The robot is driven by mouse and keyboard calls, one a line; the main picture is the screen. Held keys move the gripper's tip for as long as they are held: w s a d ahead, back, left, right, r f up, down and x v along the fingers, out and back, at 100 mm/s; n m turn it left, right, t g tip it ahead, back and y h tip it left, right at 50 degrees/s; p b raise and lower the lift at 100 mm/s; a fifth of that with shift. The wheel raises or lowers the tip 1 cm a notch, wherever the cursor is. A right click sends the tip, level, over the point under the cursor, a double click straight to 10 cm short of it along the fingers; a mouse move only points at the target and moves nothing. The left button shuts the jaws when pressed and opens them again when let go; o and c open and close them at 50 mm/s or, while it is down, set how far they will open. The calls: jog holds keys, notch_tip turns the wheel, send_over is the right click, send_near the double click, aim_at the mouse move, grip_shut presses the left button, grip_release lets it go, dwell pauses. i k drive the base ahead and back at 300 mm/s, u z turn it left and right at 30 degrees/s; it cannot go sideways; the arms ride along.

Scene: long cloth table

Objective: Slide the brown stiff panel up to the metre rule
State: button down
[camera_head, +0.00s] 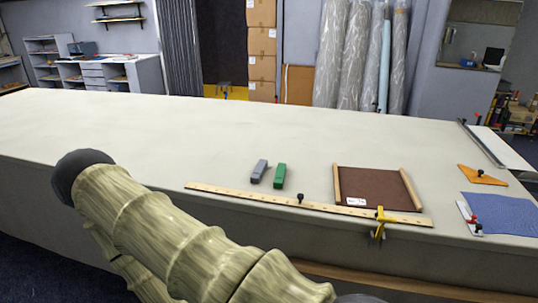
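The brown stiff panel (376,185) lies flat on the table, right of centre, with a pale wooden strip along its left side (337,186) and its right side (410,189). A white label is near its front left corner. The metre rule (245,194) is a long pale strip lying along the near side of the table. The panel's near edge is very close to the rule; I cannot tell whether they touch. A yellow clamp (379,222) sits over the rule at the table edge in front of the panel. My gripper is out of view.
A grey block (259,171) and a green block (279,176) stand left of the panel. A black knob (300,198) is on the rule. An orange piece (482,175) and a blue cloth (500,213) lie right. The table's left and far parts are clear.

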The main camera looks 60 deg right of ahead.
aim_at(365, 187)
jog(key=u, duration=0.9)
jog(key=k, duration=1.65)
jog(key=z, duration=1.25)
